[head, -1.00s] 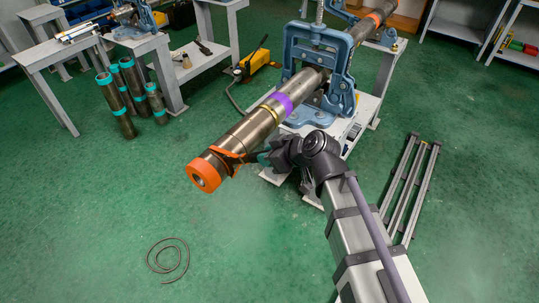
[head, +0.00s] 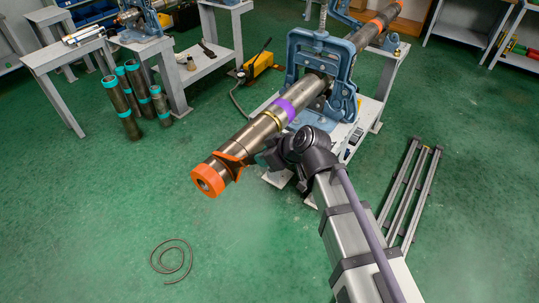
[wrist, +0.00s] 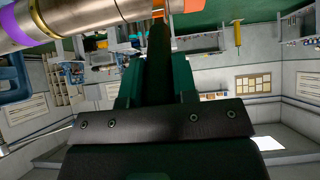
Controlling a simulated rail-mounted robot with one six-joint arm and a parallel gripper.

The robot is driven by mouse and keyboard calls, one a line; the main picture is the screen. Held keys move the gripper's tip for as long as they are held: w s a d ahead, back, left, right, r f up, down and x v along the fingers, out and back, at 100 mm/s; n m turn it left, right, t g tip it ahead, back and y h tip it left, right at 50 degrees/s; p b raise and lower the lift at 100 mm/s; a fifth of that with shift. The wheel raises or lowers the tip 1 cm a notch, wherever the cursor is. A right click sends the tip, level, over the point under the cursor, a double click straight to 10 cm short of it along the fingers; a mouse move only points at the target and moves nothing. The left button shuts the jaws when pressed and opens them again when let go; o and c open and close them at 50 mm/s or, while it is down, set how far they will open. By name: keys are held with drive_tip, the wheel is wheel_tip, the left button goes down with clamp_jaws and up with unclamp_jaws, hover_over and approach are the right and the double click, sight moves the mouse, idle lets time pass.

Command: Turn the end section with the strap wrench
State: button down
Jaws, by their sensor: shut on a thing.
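The long steel pipe (head: 237,141) runs from lower left up to the blue vise. Its end section (head: 211,168) points toward the lower left and has an orange ring (head: 207,180) at the tip. The strap wrench's orange strap (head: 231,160) is around the end section, just behind that ring. My gripper (head: 262,158) is at the right side of the pipe, shut on the wrench's dark handle. In the wrist view the handle (wrist: 159,60) stands between the dark green fingers and reaches up to the pipe (wrist: 75,17).
The blue vise (head: 345,82) clamps the pipe behind a purple band (head: 284,108). A coiled cable (head: 171,259) lies on the floor in front. Metal bars (head: 413,195) lie at right. Short pipes (head: 130,100) stand at left by grey tables. Floor below the pipe end is clear.

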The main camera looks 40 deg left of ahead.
drive_tip(key=shift+a+r+h+p, duration=0.3)
drive_tip(key=shift+a+r+p, duration=0.4)
drive_tip(key=shift+p, duration=0.1)
drive_tip(key=shift+f, duration=0.1)
drive_tip(key=shift+s+a+r+h+p, duration=0.1)
drive_tip(key=shift+a+r+h+p, duration=0.7)
drive_tip(key=shift+a+r+p, duration=0.85)
drive_tip(key=shift+f+p, duration=0.3)
drive_tip(key=shift+p, duration=0.2)
drive_tip(key=a+p, duration=0.1)
drive_tip(key=a+r+h+p, duration=0.2)
drive_tip(key=a, duration=0.1)
drive_tip(key=shift+s, duration=0.15)
drive_tip(key=shift+r, duration=0.1)
